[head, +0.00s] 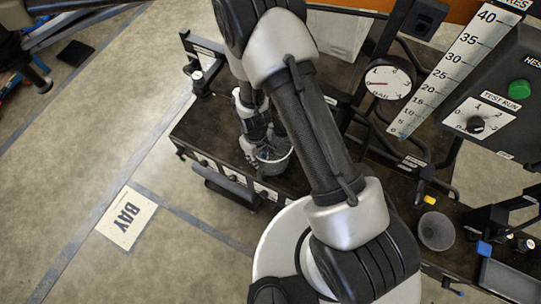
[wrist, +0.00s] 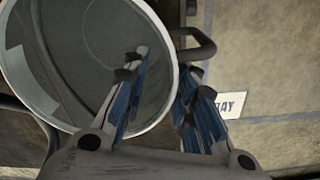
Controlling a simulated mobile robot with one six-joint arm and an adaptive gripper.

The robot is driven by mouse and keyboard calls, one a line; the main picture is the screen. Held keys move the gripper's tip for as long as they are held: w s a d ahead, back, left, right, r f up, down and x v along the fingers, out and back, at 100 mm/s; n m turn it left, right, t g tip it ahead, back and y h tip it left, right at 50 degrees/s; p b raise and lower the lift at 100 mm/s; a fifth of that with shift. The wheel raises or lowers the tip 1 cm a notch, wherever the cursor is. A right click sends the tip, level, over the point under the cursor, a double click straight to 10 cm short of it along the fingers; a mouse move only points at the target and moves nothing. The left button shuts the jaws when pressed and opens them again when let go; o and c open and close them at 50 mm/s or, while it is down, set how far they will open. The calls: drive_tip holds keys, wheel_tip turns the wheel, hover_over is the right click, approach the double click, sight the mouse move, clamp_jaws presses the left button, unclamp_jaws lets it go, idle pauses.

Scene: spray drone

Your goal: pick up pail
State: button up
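The pail (head: 273,166) is a grey round vessel on the dark bench in the head view, partly hidden by my gripper. In the wrist view the pail (wrist: 60,45) fills the upper left, with its pale rim and grey inside showing. My gripper (wrist: 160,68) straddles the pail's right rim there, one finger over the inside and the other outside. The fingers are apart, with a gap between them; I cannot tell whether either touches the wall. In the head view my gripper (head: 259,138) is at the pail's top.
A dark curved bar (wrist: 195,45) is close beside the outer finger. A smaller grey cup (head: 436,231) stands on the bench at right. A gauge (head: 387,84) and test panel (head: 490,115) rise behind. Open floor with a BAY sign (head: 126,217) lies left.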

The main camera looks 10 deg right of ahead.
drive_tip(key=shift+a+f+b, duration=0.1)
drive_tip(key=shift+f+b, duration=1.05)
drive_tip(key=shift+f, duration=1.9)
drive_tip(key=shift+c, duration=0.2)
clamp_jaws()
